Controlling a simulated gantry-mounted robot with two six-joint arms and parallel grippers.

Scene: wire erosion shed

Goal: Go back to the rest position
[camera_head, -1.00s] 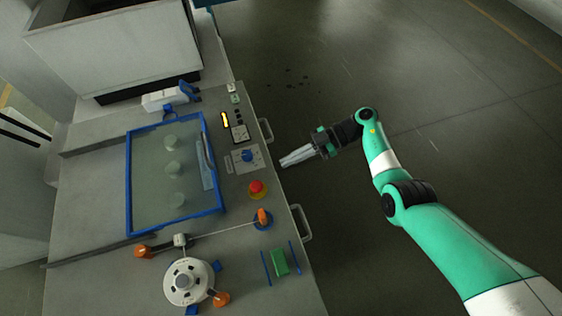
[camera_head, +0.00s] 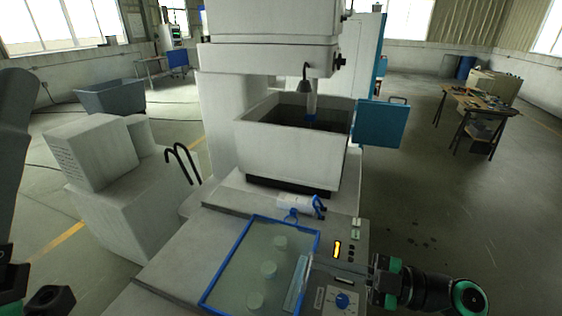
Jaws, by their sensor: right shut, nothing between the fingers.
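My right gripper (camera_head: 378,272) is at the lower right in the head view, beside the right edge of the machine's control panel (camera_head: 345,262). It is shut and empty, with dark and green wrist parts behind it to the right. I cannot tell whether it touches the panel's edge. Dark parts of my left arm show along the left edge and in the lower left corner. My left gripper's fingers do not show.
A blue-framed glass plate (camera_head: 233,262) with several pale round pieces lies on the machine's table. Behind it stand a white tank (camera_head: 285,158) and a blue door (camera_head: 381,124). A grey cabinet (camera_head: 125,200) is at left. The floor at right (camera_head: 470,215) is clear.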

